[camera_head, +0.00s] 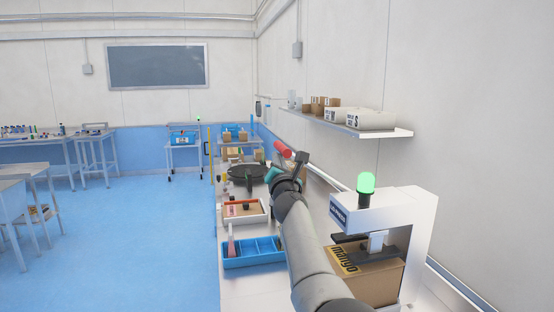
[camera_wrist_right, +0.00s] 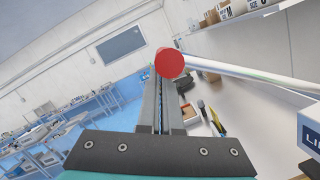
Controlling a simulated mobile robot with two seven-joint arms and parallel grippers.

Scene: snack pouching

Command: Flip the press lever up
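The press (camera_head: 414,205) is a white machine at the right of the head view, with a lit green lamp (camera_head: 366,183) on top. Its lever shows as a pale rod (camera_head: 325,178) with a red grip (camera_head: 283,149), which also shows in the right wrist view (camera_wrist_right: 170,63). My right gripper (camera_head: 300,158) is at the lever, just right of the red grip in the head view. Its fingers (camera_wrist_right: 160,100) lie close together with nothing visible between them. The red grip overlaps their tips; I cannot tell whether they touch. My left gripper is not in view.
A carton marked mango (camera_head: 372,278) sits under the press. A blue divided tray (camera_head: 252,262) and a white tray (camera_head: 262,213) are on the bench left of my arm. A wall shelf (camera_head: 393,132) with packages is above. Blue floor lies open at left.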

